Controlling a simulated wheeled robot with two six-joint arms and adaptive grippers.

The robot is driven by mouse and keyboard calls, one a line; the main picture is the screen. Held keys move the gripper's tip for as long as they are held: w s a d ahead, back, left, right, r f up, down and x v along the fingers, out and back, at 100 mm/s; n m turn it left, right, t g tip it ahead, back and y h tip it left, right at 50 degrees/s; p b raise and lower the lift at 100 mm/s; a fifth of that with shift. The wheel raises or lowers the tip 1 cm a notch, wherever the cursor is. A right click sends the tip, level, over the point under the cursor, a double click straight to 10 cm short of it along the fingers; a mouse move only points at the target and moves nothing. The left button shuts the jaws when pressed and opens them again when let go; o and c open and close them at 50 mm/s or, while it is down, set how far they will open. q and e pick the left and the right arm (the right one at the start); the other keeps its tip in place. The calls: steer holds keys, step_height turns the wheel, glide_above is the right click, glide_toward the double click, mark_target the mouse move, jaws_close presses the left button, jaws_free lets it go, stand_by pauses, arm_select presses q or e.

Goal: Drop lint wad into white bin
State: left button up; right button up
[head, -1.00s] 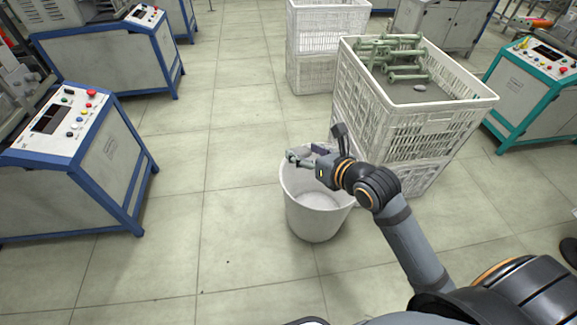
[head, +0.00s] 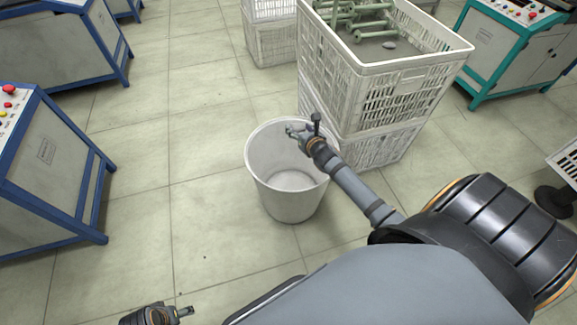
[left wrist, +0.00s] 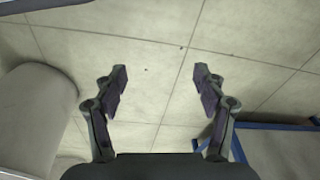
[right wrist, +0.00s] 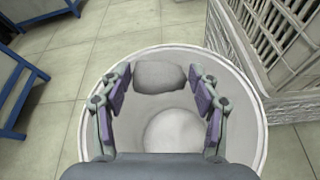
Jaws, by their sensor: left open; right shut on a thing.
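The white bin (head: 290,206) stands upright on the floor in the middle of the head view. My right gripper (head: 291,130) is over its open mouth. In the right wrist view the right gripper (right wrist: 160,80) is shut on a grey lint wad (right wrist: 160,76) between its fingertips. The bin's inside (right wrist: 174,135) shows below the wad and looks empty where visible. The wad is too small to make out in the head view. My left gripper (head: 186,312) is low at the bottom edge; in the left wrist view it (left wrist: 160,73) is open and empty.
Stacked white crates (head: 385,98) stand close behind and right of the bin, the upper one holding green bobbins (head: 360,22) and a grey lump (head: 389,45). A blue-framed machine (head: 50,160) stands at left, a teal-framed one (head: 515,50) at back right. Floor left of the bin is clear.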

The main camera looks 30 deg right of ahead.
steer(key=shift+d+f, duration=0.15)
steer(key=shift+f, duration=0.4)
arm_select(q)
step_height(320, 180, up, 7)
steer(key=d+b, duration=0.2)
steer(key=b, duration=0.1)
arm_select(e)
steer(key=shift+f, duration=0.95)
arm_select(q)
step_height(320, 180, down, 6)
steer(key=w+d+t+h+b, duration=0.1)
steer(key=d+t+b, duration=0.1)
steer(key=t+b, duration=0.1)
steer(key=shift+r+b, duration=0.15)
steer(key=shift+b, duration=0.6)
arm_select(e)
step_height(320, 180, down, 4)
steer(key=shift+r, duration=0.15)
steer(key=o, duration=0.8)
arm_select(q)
steer(key=shift+a, duration=0.1)
arm_select(e)
steer(key=shift+s, duration=0.1)
